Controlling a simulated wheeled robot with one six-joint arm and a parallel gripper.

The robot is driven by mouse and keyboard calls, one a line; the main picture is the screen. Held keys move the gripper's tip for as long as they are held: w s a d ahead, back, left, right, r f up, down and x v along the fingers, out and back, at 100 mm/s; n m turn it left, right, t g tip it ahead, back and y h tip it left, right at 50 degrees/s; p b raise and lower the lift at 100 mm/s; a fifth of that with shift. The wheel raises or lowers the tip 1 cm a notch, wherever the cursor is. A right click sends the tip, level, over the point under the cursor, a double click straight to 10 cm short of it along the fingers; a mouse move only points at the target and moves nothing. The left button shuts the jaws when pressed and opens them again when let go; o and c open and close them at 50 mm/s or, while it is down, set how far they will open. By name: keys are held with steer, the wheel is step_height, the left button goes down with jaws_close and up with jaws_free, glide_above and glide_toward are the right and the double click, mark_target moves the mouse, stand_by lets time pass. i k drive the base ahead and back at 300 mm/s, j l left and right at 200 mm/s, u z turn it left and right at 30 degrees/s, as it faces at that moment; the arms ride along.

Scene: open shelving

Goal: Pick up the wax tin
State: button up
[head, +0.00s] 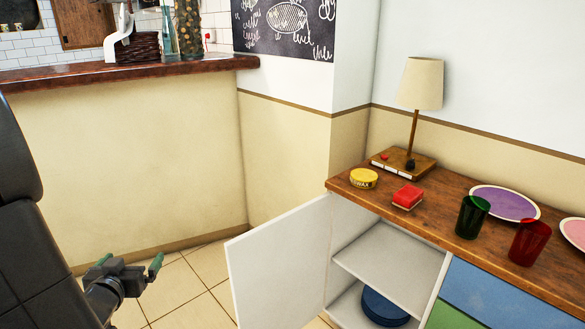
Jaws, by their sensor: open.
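The wax tin (363,179) is a round, flat yellow tin with dark lettering on its side. It sits near the left end of the wooden cabinet top (450,219), in front of the lamp. My gripper (128,260) is low at the lower left, over the tiled floor, with its green-tipped fingers apart and nothing seen between them. It is well left of the tin and lower than the cabinet top, touching nothing that I can see.
A red block-like item (408,197) lies just right of the tin; a lamp (420,84) stands behind. Green (472,217) and red (529,242) cups and a purple plate (505,203) are farther right. An open white cabinet door (277,264) juts out below the tin.

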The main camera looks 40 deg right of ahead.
mark_target(361, 178)
steer(key=l+z, duration=0.3)
steer(key=i+l+z, duration=0.15)
steer(key=l+z, duration=0.15)
steer(key=l, duration=0.15)
steer(key=i+l+z, duration=0.15)
steer(key=l+z, duration=0.15)
steer(key=i+l+z, duration=0.15)
steer(key=l+z, duration=0.15)
steer(key=l, duration=0.15)
